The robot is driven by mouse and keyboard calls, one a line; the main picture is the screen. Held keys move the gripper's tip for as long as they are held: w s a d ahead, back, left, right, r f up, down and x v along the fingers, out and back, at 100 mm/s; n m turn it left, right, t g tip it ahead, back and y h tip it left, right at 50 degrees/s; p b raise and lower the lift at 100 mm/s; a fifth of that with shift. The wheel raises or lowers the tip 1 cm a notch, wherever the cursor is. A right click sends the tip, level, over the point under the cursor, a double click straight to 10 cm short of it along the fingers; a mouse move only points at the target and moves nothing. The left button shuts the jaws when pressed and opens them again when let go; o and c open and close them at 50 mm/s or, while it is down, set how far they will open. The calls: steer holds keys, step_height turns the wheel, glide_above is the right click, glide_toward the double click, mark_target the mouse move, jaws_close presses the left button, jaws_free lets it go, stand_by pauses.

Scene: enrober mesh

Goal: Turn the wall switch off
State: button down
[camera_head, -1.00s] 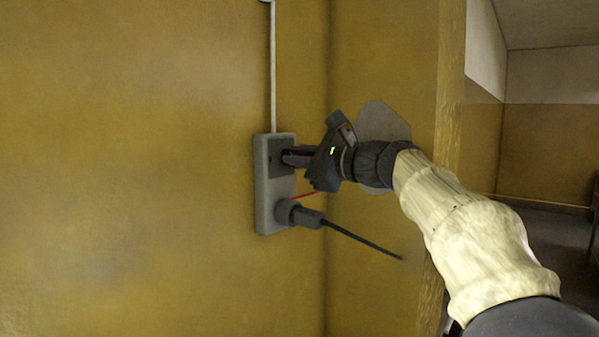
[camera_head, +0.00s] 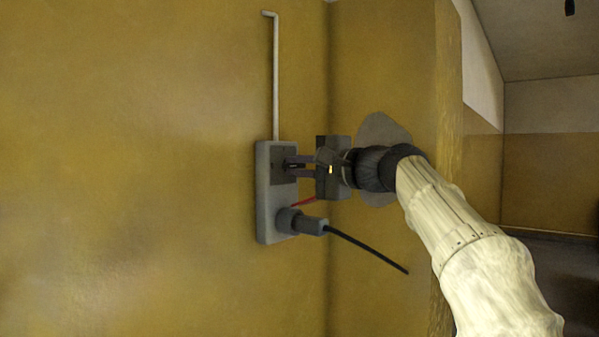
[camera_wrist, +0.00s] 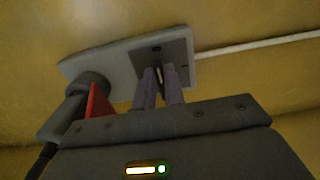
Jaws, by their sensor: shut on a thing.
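The wall switch is a dark square plate with a small dark knob (camera_head: 293,163) in the upper half of a grey box on the yellow wall. My gripper (camera_head: 298,166) reaches it from the right, its fingertips at the knob and its jaws shut on it. In the wrist view, the two purple-grey fingers of my gripper (camera_wrist: 160,75) stand close on either side of the knob in front of the dark plate (camera_wrist: 178,50). The fingers hide part of the knob, so its exact setting is hard to tell.
Below the switch, a dark plug (camera_head: 303,222) with a black cable sits in the same grey box (camera_head: 265,210). A red piece (camera_wrist: 97,103) is close to my gripper. A white conduit (camera_head: 276,80) runs up the wall. A wall corner and wooden edge stand at the right.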

steer(key=shift+f, duration=0.1)
stand_by(0.3)
steer(key=c, duration=1.5)
jaws_free()
steer(key=b+v, duration=0.4)
steer(key=v, duration=1.3)
steer(key=shift+s+d+b, duration=0.15)
steer(key=shift+d+b, duration=0.05)
steer(key=shift+b, duration=0.2)
